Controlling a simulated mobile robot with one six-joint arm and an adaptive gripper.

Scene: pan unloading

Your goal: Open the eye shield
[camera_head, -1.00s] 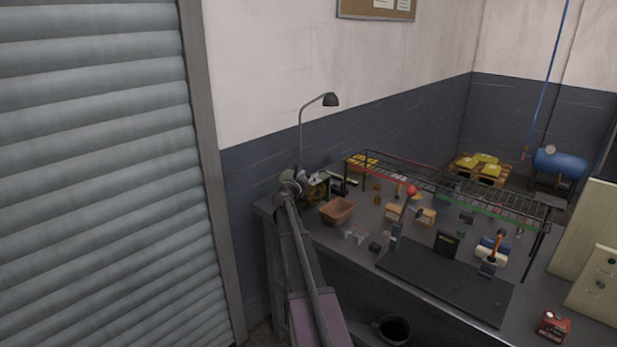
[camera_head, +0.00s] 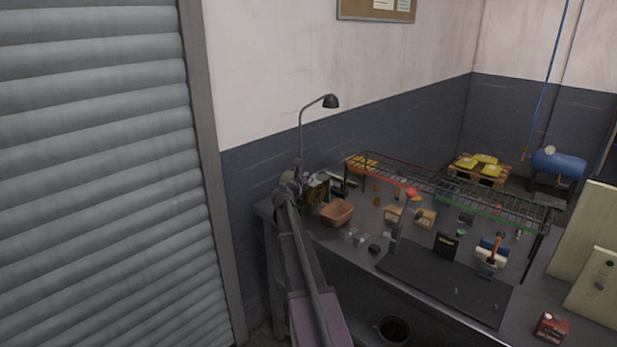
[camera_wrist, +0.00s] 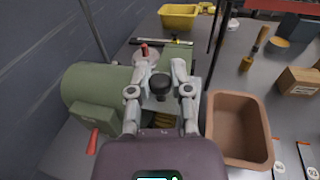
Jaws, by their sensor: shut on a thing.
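A green bench grinder (camera_wrist: 92,84) with a rounded housing stands at the far left corner of the bench. It also shows in the head view (camera_head: 318,187), partly behind my arm. My gripper (camera_wrist: 160,76) is at the grinder's front, its two grey fingers on either side of a small grey part with a dark knob. I take this part to be the eye shield (camera_wrist: 159,97), and the fingers are shut on it. The exact finger contact and the shield's tilt are hard to make out. In the head view my gripper (camera_head: 289,190) is small and its fingers are unclear.
A brown bin (camera_wrist: 239,128) stands close to the right of my gripper. A red lever (camera_wrist: 92,142) sticks out at the grinder's lower left. A yellow bin (camera_wrist: 179,17) is behind. A lamp (camera_head: 330,101) rises by the wall. A wire rack (camera_head: 445,190) spans the bench.

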